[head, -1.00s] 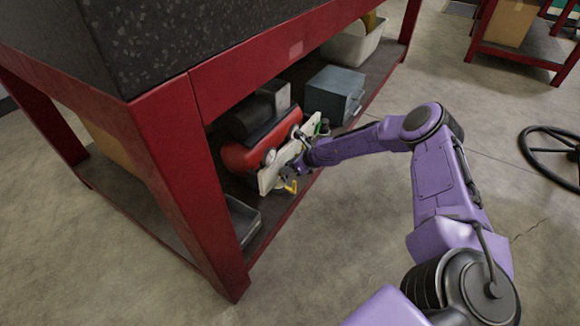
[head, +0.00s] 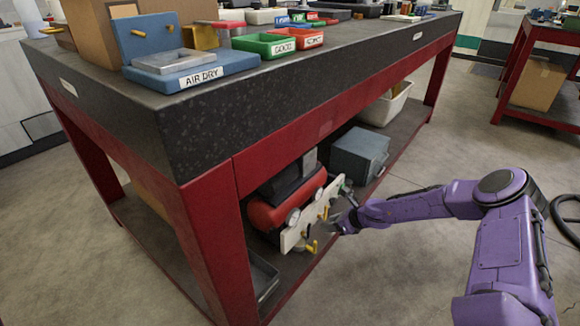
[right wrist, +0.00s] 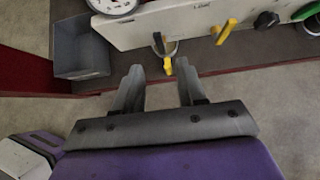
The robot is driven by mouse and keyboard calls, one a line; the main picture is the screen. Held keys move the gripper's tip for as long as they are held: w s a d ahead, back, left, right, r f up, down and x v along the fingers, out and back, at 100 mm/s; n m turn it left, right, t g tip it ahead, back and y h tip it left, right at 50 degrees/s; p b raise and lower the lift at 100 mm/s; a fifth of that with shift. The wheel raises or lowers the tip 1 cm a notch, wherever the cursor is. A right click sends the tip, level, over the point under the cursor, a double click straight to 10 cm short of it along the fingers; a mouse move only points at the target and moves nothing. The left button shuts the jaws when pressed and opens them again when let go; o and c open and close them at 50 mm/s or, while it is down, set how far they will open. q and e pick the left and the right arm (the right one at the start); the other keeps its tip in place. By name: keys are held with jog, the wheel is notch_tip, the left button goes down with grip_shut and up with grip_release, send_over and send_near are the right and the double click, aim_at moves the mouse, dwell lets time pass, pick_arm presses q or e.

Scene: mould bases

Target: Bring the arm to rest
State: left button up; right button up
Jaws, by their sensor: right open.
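My right arm (head: 430,204) is purple and reaches in from the right in the head view, toward the lower shelf of the red bench. My right gripper (head: 336,226) is at the front of a pale valve panel (head: 295,236). In the right wrist view the two fingers of the gripper (right wrist: 158,88) stand apart with nothing between them. A yellow hook-shaped handle (right wrist: 166,62) on the panel lies just beyond the fingertips, apart from them. My left gripper is not in view.
A red tank (head: 268,214) with gauges sits behind the panel. A grey box (head: 358,156) and an open grey bin (head: 265,279) flank it on the shelf. The bench top (head: 240,92) overhangs, carrying trays and a blue AIR DRY base (head: 190,72). Floor on the right is mostly clear.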

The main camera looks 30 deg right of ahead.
jog(key=s+a+f+n+g+h, duration=0.25)
jog(key=s+a+f+n, duration=0.2)
jog(key=s+n, duration=0.25)
jog(key=s+a+f+n+g+h, duration=0.1)
jog(key=s+a+f+n+h, duration=0.25)
jog(key=s+a+n, duration=0.2)
jog(key=s+a+n+g+h, duration=0.1)
jog(key=s+a+n, duration=0.1)
jog(key=s+n, duration=0.65)
jog(key=s+a+n+g, duration=0.15)
jog(key=s+n, duration=0.25)
jog(key=s, duration=0.9)
notch_tip(320, 180, up, 24)
jog(key=t+p, duration=0.1)
jog(key=p, duration=2.3)
jog(key=shift+w+a+p, duration=0.15)
jog(key=shift+a+p, duration=0.2)
